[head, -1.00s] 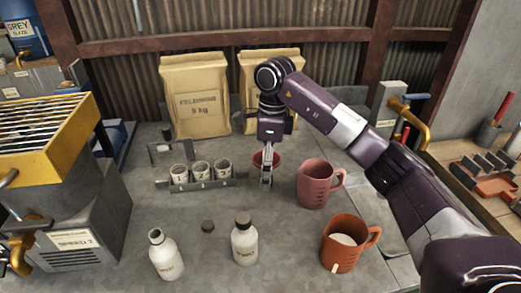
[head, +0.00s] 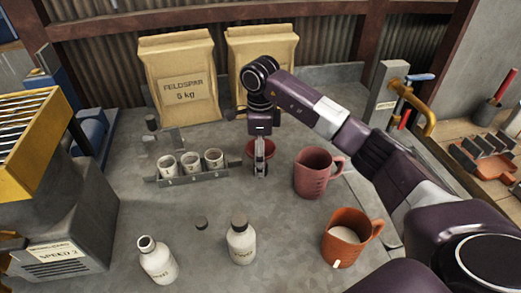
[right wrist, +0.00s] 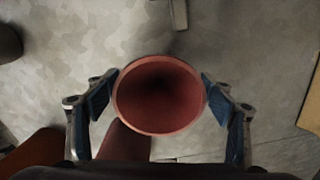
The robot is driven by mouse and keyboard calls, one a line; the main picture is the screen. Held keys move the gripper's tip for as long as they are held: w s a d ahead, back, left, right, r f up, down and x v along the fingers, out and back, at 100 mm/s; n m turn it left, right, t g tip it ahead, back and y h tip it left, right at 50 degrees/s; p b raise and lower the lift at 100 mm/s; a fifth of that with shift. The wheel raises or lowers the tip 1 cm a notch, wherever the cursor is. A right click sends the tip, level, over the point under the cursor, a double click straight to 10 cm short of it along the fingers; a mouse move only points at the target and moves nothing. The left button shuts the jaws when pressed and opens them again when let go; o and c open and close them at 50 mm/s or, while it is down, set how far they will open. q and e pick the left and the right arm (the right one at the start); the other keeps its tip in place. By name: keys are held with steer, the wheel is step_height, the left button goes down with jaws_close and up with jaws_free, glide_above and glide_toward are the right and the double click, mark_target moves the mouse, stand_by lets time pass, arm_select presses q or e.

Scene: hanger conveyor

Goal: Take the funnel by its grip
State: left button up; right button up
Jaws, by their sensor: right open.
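The red funnel (head: 270,148) stands on the grey bench, partly hidden behind my right gripper (head: 260,169) in the head view. In the right wrist view its round, wide mouth (right wrist: 160,95) faces the camera, dark inside. My right gripper (right wrist: 160,108) is open there, with one finger on each side of the mouth. The fingers sit close to the rim, and I cannot tell whether they touch it. The funnel's grip cannot be made out. My left gripper is not in view.
A rack (head: 200,179) with three small cups stands left of the funnel. A pink jug (head: 314,177) is close on its right, and an orange jug (head: 343,248) is nearer the front. Two white bottles (head: 240,245) (head: 158,263) stand in front. Paper bags (head: 180,90) stand behind.

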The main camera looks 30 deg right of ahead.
steer(key=shift+f, duration=0.55)
steer(key=c, duration=1.1)
steer(key=shift+c, duration=0.7)
